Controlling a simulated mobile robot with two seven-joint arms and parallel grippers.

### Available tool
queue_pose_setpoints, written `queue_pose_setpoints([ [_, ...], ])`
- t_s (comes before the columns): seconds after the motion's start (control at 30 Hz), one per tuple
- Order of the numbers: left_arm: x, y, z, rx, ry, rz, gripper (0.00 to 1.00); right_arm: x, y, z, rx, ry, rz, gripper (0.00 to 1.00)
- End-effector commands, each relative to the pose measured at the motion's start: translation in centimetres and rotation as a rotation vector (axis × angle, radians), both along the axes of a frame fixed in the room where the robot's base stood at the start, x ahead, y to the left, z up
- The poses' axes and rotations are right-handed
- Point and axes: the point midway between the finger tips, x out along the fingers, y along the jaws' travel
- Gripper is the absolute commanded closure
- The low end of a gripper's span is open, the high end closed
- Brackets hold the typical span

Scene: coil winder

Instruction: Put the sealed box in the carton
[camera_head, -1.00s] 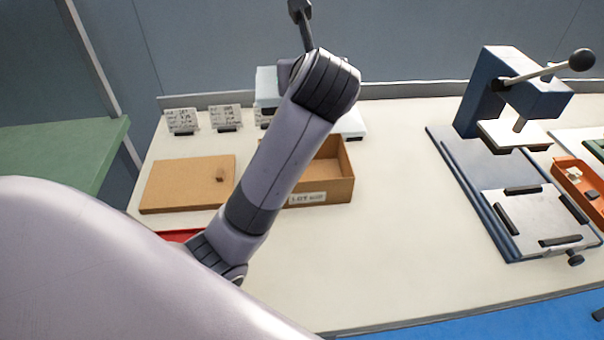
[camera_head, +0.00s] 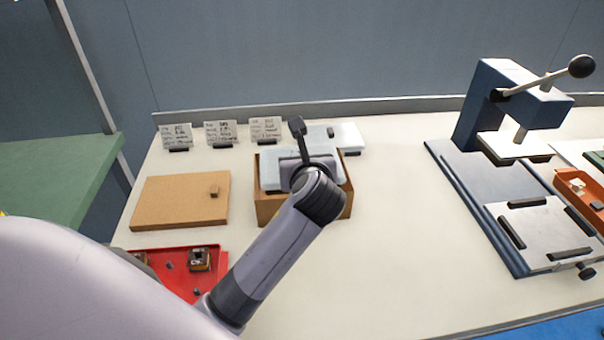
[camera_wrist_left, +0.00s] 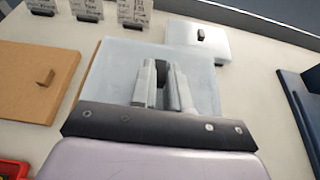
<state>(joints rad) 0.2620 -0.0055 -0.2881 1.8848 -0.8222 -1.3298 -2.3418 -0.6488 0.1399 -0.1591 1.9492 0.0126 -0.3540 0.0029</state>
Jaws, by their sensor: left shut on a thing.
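The sealed box (camera_head: 268,174) is a pale blue-white flat box, held by my left gripper (camera_head: 295,168). In the left wrist view, the gripper fingers (camera_wrist_left: 163,78) are shut on a small dark knob on top of the box (camera_wrist_left: 112,70). The box is over the mouth of the open brown carton (camera_head: 270,211), covering most of it. The carton's front wall and right side show; its inside is hidden. I cannot tell whether the box is above the rim or partly inside. My right gripper is not in view.
A second pale box (camera_head: 349,135) with a dark knob stands behind the carton. A brown lid with a knob (camera_head: 180,203) lies left. A red tray (camera_head: 178,282) holds small parts at front left. Several cards stand behind; a blue press (camera_head: 490,110) stands right. The middle table is clear.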

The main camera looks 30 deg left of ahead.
Motion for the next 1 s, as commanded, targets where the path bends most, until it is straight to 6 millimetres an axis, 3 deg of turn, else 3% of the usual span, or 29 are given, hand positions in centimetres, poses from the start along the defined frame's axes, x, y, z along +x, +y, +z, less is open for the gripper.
queue_pose_setpoints([
  [0.2,0.0,0.0,-3.4,0.001,0.002,0.000,1.00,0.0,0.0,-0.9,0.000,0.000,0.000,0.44],
  [0.97,0.0,0.0,-4.6,0.000,0.000,-0.001,1.00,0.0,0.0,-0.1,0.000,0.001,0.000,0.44],
  [1.0,0.0,0.0,-4.7,0.000,0.003,-0.001,0.78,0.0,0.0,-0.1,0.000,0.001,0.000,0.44],
])
